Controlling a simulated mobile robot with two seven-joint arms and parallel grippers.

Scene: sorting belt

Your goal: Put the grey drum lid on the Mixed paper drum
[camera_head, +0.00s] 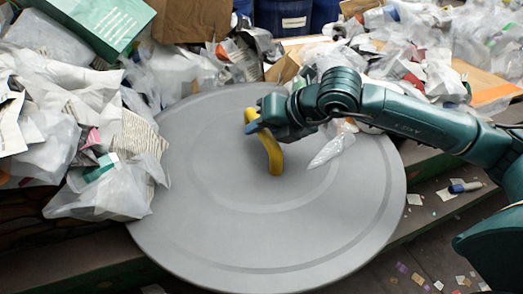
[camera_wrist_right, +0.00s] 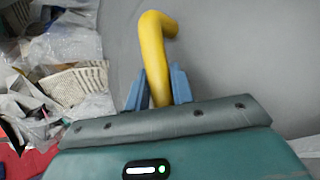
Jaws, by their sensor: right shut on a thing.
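The grey drum lid (camera_head: 330,225) is a large round disc in the middle of the head view, tilted towards the camera. A yellow handle (camera_head: 274,160) stands out from its middle. My right gripper (camera_head: 254,124) is shut on this handle near its upper end. In the right wrist view the blue fingers (camera_wrist_right: 160,88) sit on both sides of the yellow handle (camera_wrist_right: 153,50), with the grey lid (camera_wrist_right: 240,50) behind. I cannot make out a drum marked Mixed paper. My left gripper is not in view.
Heaps of paper and plastic waste (camera_head: 70,120) lie at the left and more (camera_head: 440,50) at the back right. A green box (camera_head: 92,22) lies at the top left. Blue containers (camera_head: 296,14), one with a white label, stand at the back. Scraps litter the floor at the lower right.

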